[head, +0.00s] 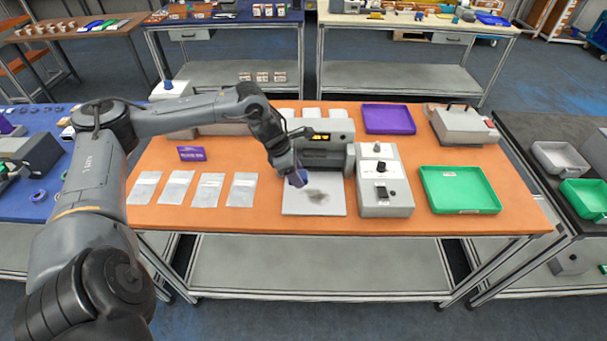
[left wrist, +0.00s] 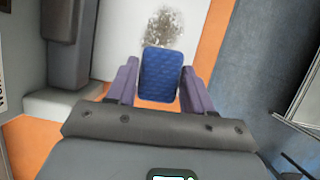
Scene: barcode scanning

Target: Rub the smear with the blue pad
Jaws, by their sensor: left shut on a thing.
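My left gripper (head: 297,177) is over the left part of a white board (head: 293,208) on the orange table in the head view. It is shut on a blue pad (left wrist: 160,75), which sits between the two purple fingers in the left wrist view. The smear (head: 317,196) is a grey-brown patch on the board, just right of the gripper. It also shows in the left wrist view (left wrist: 164,26), just beyond the pad's far edge. I cannot tell whether the pad touches the board. My right gripper is not in view.
A grey control box (head: 385,200) stands right of the board, with a green tray (head: 460,208) further right. A machine (head: 325,160) stands behind the board. Several clear bags (head: 209,190) lie to the left. A purple tray (head: 389,131) is at the back.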

